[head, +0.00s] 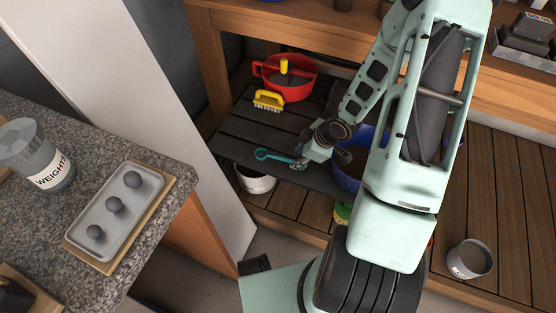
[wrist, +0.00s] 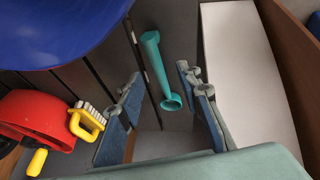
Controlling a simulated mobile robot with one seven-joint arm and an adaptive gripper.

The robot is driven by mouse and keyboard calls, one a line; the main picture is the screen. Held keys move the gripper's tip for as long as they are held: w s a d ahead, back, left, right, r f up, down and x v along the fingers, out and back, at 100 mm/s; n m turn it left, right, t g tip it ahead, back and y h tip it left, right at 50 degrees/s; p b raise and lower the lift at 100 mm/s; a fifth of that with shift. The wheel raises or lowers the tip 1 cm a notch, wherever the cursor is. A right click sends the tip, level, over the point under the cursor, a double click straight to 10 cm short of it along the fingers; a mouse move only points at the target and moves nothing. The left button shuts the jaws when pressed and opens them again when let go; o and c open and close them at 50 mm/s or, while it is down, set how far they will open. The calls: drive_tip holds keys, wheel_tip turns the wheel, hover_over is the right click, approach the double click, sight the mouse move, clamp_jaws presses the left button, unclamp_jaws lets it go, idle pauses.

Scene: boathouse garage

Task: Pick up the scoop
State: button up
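The teal scoop (head: 274,155) lies on the dark slatted shelf (head: 235,128), near its front edge, just left of my gripper (head: 299,164) in the head view. In the wrist view the scoop (wrist: 154,58) shows between the two spread fingers of my gripper (wrist: 160,78), with its round end toward me and its long part pointing away. The fingers stand apart on either side of it, with gaps. I cannot tell how far above the scoop they are.
A red pot (head: 288,84) with a yellow handle and a yellow brush (head: 268,100) sit farther back on the shelf. A blue bowl (head: 347,171) is close to the right of my gripper. A white bucket (head: 255,180) stands below. A granite counter (head: 150,153) is at left.

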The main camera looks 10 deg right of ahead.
sight(293, 160)
drive_tip(key=b+x, duration=0.2)
drive_tip(key=x, duration=0.3)
drive_tip(key=shift+w+b, duration=0.15)
drive_tip(key=shift+b, duration=0.25)
drive_tip(key=shift+r, duration=0.15)
clamp_jaws()
